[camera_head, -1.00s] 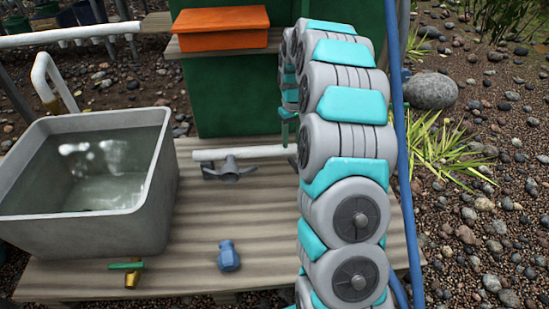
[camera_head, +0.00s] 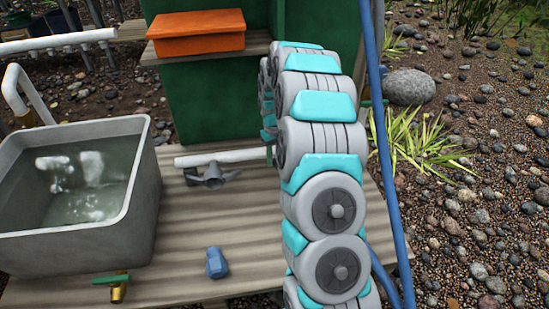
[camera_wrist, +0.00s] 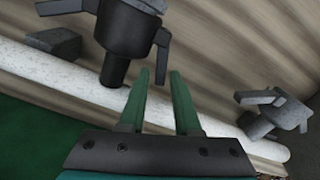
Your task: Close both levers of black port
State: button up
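In the wrist view, the black port (camera_wrist: 128,32) stands on the white pipe (camera_wrist: 70,78) at the top. One lever (camera_wrist: 163,49) hangs down along its right side; another lever (camera_wrist: 68,5) sticks out to the upper left. My gripper (camera_wrist: 159,78) has its two green fingers apart, with nothing between them. The fingertips are just below and right of the port, close to the right lever; I cannot tell whether they touch it. In the head view my arm hides the gripper and the black port.
A grey fitting with spread levers (camera_head: 212,177) sits beside the white pipe (camera_head: 222,157); it also shows in the wrist view (camera_wrist: 280,115). A water basin (camera_head: 143,210), brass valve (camera_head: 118,290) and blue fitting (camera_head: 217,264) are left of my arm. A blue hose (camera_head: 383,150) runs on its right.

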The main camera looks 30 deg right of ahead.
grip_shut()
dwell(0.3)
jog(key=d+m, duration=0.1)
jog(key=m, duration=0.2)
jog(key=shift+d+p, duration=0.1)
jog(key=shift+p, duration=0.3)
jog(key=shift+o, duration=1.2)
grip_release()
